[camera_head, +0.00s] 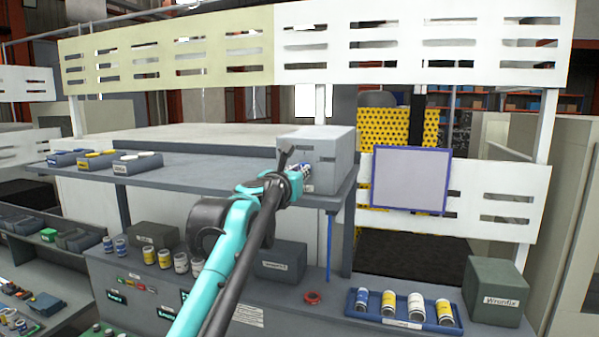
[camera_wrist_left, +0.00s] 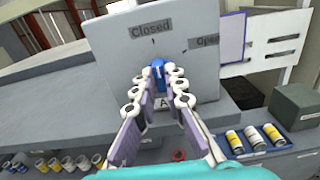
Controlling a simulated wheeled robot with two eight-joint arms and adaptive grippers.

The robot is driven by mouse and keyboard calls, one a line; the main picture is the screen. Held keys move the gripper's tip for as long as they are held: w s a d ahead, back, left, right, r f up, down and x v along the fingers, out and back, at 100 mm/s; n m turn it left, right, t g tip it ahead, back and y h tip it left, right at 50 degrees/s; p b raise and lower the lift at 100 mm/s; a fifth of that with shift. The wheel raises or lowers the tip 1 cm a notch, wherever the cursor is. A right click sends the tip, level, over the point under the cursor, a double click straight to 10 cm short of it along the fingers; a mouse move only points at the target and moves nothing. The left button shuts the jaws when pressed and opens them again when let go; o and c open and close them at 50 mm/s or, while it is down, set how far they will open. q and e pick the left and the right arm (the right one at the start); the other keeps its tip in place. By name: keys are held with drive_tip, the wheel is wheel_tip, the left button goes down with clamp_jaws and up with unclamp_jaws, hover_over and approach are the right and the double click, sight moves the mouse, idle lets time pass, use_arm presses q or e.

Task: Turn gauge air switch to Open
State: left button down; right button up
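The gauge air switch is a blue knob (camera_wrist_left: 158,73) on the front of a grey box (camera_head: 325,146). In the left wrist view the box face (camera_wrist_left: 195,75) carries a "Closed" label (camera_wrist_left: 151,29) above the knob and an "Open" label (camera_wrist_left: 206,41) to its upper right. A pale line on the knob looks about upright, toward "Closed". My left gripper (camera_wrist_left: 157,84) is at the knob, its fingers open on either side with gaps visible. In the head view the left gripper (camera_head: 301,171) partly hides the box front, and the knob is hard to make out. My right gripper is in neither view.
Below are a red round knob (camera_head: 313,298), a blue tray (camera_head: 404,323) of cans and a dark green box (camera_head: 496,288). A blue-framed panel (camera_head: 410,180) hangs to the right.

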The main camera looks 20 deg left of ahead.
use_arm(q)
drive_tip(key=shift+m, duration=0.4)
drive_tip(key=m+p, duration=0.1)
drive_tip(key=m, duration=1)
drive_tip(key=shift+d+p, duration=0.15)
drive_tip(key=shift+p, duration=0.15)
idle(0.5)
drive_tip(key=c, duration=1.6)
unclamp_jaws()
drive_tip(key=shift+s+f, duration=0.1)
drive_tip(key=shift+s, duration=5.9)
